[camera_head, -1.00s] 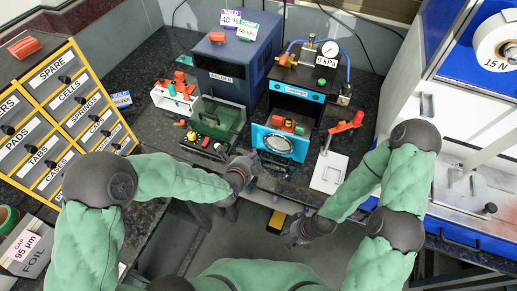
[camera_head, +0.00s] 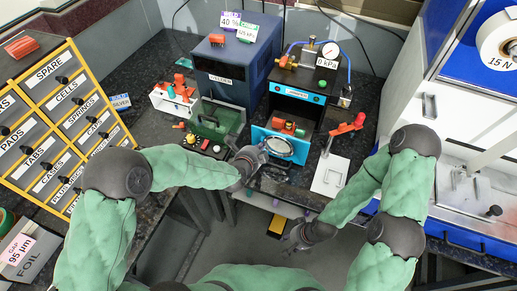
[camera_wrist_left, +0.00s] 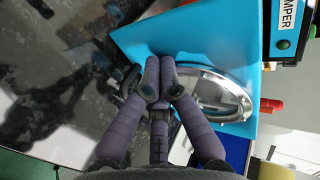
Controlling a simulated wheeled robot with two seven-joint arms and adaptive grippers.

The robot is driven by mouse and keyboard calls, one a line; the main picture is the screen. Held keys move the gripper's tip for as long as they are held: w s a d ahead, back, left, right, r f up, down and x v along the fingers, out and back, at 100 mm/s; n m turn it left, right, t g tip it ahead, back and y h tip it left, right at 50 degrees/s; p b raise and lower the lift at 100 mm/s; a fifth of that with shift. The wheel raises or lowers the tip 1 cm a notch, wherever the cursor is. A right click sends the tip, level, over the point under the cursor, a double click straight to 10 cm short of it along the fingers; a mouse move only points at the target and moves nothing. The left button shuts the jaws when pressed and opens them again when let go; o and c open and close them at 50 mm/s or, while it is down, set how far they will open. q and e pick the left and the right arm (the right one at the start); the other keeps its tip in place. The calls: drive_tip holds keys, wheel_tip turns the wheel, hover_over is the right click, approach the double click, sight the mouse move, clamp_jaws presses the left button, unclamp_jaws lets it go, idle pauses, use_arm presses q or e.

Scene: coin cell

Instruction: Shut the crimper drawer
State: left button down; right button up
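The crimper (camera_head: 296,96) is a black box with a blue label strip at the back of the bench. Its blue drawer (camera_head: 258,134) stands out at the front and carries a round silver dish (camera_head: 278,146). In the left wrist view the blue drawer (camera_wrist_left: 145,38) and silver dish (camera_wrist_left: 225,92) lie just beyond my fingers. A black handle-like part (camera_wrist_left: 128,80) is partly hidden there. My left gripper (camera_head: 256,156) is at the drawer's front left; its fingertips (camera_wrist_left: 158,78) are together, contact unclear. My right gripper (camera_head: 296,238) hangs low before the bench, its fingers unclear.
A blue welder (camera_head: 236,68) and a green box (camera_head: 218,118) stand left of the crimper. A white plate (camera_head: 330,174) and a red-handled tool (camera_head: 346,126) lie to its right. Labelled drawers (camera_head: 60,115) fill the left side.

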use_arm(q)
drive_tip(key=w+d, duration=0.2)
drive_tip(key=w, duration=0.3)
drive_tip(key=w+d+p, duration=0.1)
drive_tip(key=w, duration=0.5)
drive_tip(key=w+d+p, duration=0.1)
drive_tip(key=w+d, duration=0.1)
drive_tip(key=w, duration=0.4)
drive_tip(key=shift+d, duration=0.3)
drive_tip(key=shift+w+p, duration=0.3)
drive_tip(key=shift+w, duration=0.05)
drive_tip(key=shift+r, duration=0.1)
drive_tip(key=shift+w, duration=0.1)
